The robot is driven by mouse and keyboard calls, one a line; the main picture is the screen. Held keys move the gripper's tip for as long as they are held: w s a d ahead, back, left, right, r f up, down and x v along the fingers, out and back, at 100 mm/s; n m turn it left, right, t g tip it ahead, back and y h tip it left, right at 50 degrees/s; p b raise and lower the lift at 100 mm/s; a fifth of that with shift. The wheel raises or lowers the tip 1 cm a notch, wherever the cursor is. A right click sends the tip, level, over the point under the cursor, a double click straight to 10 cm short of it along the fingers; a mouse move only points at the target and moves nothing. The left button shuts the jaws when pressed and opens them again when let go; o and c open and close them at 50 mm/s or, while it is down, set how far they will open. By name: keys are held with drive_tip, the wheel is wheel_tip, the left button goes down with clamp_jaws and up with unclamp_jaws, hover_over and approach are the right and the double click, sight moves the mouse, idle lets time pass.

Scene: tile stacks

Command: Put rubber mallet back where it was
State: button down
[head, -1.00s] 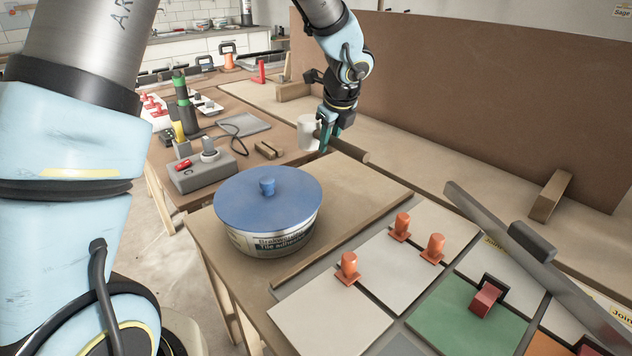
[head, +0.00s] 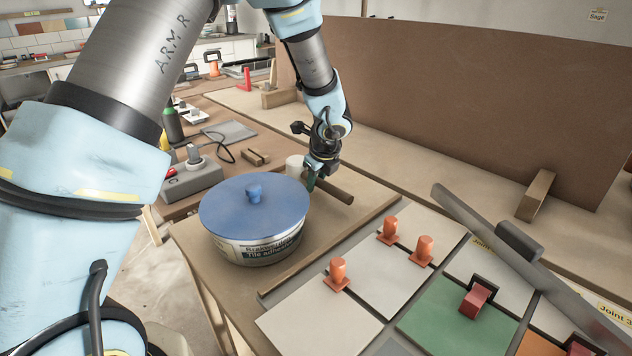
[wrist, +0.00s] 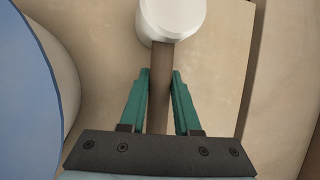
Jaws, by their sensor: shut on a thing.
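The rubber mallet has a white head (head: 294,165) and a brown handle (head: 338,191). In the head view it lies level, just behind the tile adhesive tub, over the far part of the wooden board. My gripper (head: 311,181) is shut on the handle close to the mallet head. In the wrist view the green fingers (wrist: 160,75) stand on both sides of the handle (wrist: 159,95), with the white head (wrist: 172,18) just beyond them. I cannot tell whether the mallet touches the board.
The tile adhesive tub with its blue lid (head: 254,205) is close in front of the mallet; the lid also fills the left of the wrist view (wrist: 25,100). Tiles with orange clips (head: 424,250) lie at right. A brown panel (head: 480,100) stands behind.

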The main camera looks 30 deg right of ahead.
drive_tip(key=shift+f, duration=0.15)
drive_tip(key=c, duration=0.6)
unclamp_jaws()
drive_tip(key=shift+r, duration=0.25)
drive_tip(key=v, duration=1.2)
drive_tip(key=shift+f, duration=0.1)
